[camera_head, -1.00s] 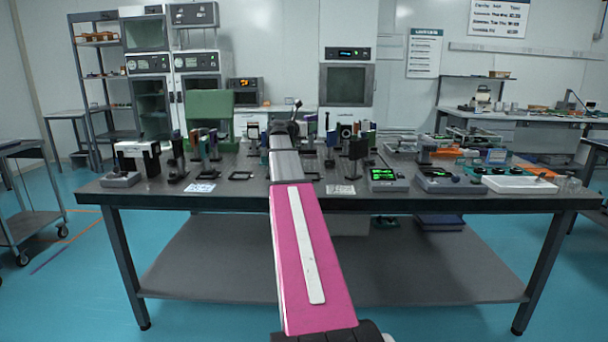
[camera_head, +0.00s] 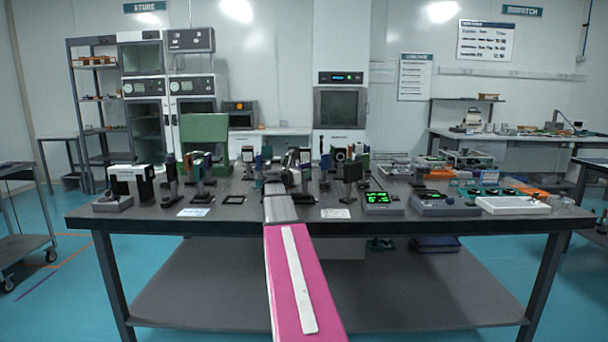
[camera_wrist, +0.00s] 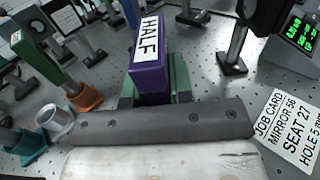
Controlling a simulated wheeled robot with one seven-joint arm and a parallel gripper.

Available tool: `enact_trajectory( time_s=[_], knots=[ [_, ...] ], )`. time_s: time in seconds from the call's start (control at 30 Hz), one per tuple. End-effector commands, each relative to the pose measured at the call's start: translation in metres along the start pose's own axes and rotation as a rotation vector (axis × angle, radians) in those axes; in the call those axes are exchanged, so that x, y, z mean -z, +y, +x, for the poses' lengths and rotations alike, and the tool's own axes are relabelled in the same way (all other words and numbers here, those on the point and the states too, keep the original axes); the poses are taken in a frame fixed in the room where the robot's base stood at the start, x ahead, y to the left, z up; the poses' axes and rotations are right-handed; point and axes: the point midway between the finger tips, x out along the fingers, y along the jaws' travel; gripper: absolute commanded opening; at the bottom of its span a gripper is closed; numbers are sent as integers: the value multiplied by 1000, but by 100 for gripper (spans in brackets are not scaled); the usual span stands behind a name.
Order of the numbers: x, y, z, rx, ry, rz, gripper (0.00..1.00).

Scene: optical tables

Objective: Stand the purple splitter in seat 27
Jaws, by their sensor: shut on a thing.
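The purple splitter (camera_wrist: 150,66) is a tall purple block with a white label reading HALF. In the wrist view it stands just beyond the dark bolted bar of my gripper, with green parts on both sides of its lower end. My gripper (camera_wrist: 155,98) is shut on it. In the head view my gripper (camera_head: 288,172) is small and dark among the posts on the table, and the splitter cannot be made out there. A job card (camera_wrist: 290,128) lies right of the gripper and reads MIRROR 56, SEAT 27, HOLE 5. I cannot tell which place is seat 27.
A black post (camera_wrist: 233,62) and a green-lit meter (camera_wrist: 303,32) are on the right. Several posts crowd the dark table (camera_head: 400,226); a white tray (camera_head: 513,206) sits right.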

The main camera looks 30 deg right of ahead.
Motion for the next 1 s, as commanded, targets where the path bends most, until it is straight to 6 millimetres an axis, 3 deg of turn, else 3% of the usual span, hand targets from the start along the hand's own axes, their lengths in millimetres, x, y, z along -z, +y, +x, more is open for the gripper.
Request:
enact_trajectory(
  time_s=[0.3,0.33,0.4,0.77,1.0],
  knots=[
    [1,0,0,0,-2,0,0],
    [2,0,0,0,-1,0,28],
    [1,0,0,0,-1,0,47],
    [-1,0,-2,0,-1,0,47],
    [-1,-2,-39,-1,-1,0,47]
  ],
)
